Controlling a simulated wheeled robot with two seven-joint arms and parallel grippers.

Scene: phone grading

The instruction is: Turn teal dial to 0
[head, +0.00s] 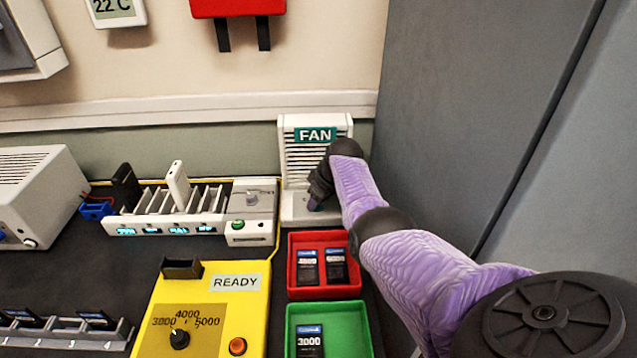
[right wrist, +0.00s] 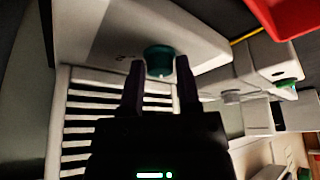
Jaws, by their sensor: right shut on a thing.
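The white fan unit (head: 298,162) with a teal FAN label (head: 315,135) stands against the back wall. Its teal dial (right wrist: 158,60) is on the front base, with a small pale mark on the edge nearest the vents in the right wrist view. One small printed character shows left of the dial there, too blurred to read surely. My right gripper (right wrist: 160,75) is shut on the teal dial, a finger on each side. In the head view the right gripper (head: 317,197) covers most of the dial. My left gripper is not in view.
A red tray (head: 291,262) and a green tray (head: 368,322) with labelled black packs sit in front of the fan. A yellow READY box (head: 222,305) and a white slotted rack (head: 160,222) stand left. A tall grey panel (head: 460,110) closes off the right.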

